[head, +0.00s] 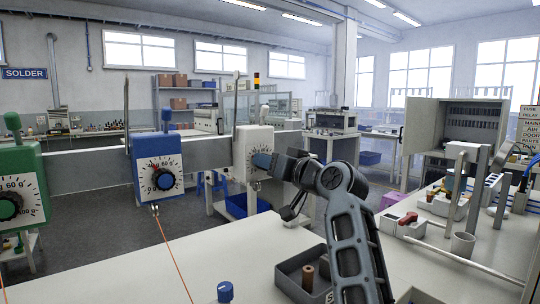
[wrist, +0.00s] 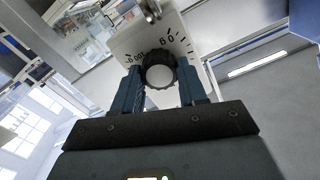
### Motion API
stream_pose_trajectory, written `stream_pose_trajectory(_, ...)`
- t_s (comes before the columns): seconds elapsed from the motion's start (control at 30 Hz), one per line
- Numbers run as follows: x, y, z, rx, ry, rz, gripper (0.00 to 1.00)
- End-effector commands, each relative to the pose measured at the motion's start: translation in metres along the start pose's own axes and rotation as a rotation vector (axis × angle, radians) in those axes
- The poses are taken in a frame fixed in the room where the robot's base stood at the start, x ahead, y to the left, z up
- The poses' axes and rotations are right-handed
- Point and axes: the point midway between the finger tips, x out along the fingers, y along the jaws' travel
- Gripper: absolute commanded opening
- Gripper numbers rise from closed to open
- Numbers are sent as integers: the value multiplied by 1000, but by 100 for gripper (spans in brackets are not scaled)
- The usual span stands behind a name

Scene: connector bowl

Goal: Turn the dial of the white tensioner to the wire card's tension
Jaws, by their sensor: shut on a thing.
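The white tensioner (head: 242,142) is mounted on the grey rail, right of the blue tensioner (head: 157,160) and the green tensioner (head: 21,176). My gripper (head: 264,161) is at its front face and hides its dial in the head view. I cannot read the dial's setting. I cannot make out a wire card.
The grey rail (head: 92,172) runs behind the tensioners. An orange wire (head: 172,250) hangs from the blue tensioner to the pale table (head: 130,268). A blue knob (head: 225,291) and a dark grey tray (head: 292,276) stand on the table near my arm.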

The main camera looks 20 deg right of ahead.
Motion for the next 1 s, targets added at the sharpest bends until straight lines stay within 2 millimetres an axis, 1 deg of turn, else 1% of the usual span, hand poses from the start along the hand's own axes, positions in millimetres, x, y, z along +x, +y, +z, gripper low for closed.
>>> stream_pose_trajectory(1.0,0,2,0,966,-5,3,11)
